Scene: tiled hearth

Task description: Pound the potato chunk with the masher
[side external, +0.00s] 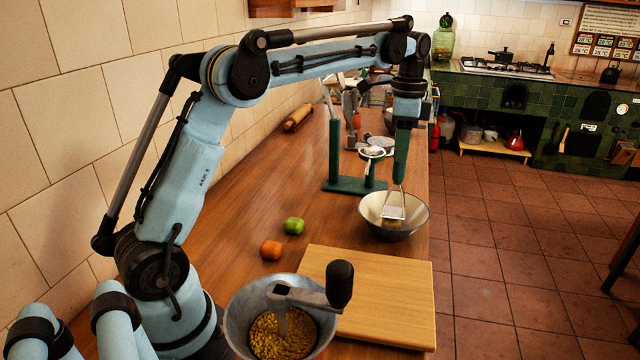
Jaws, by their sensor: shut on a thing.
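My gripper (406,112) is at the end of my arm, above the metal bowl near the right edge of the counter. It is shut on the masher, which has a dark green handle (401,155) and a pale flat head (393,212). The masher is roughly upright, with its head inside the bowl (420,222). Whether the head touches the bowl's bottom or anything in it, I cannot tell. I cannot make out the potato chunk; the masher head covers part of the bowl's inside.
A wooden board (385,290) lies in front of the bowl. A cranked metal mill (238,305) with yellow grains stands at the front. A green fruit (293,226) and an orange one (271,250) lie to the left. A green stand (335,150) is behind the bowl.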

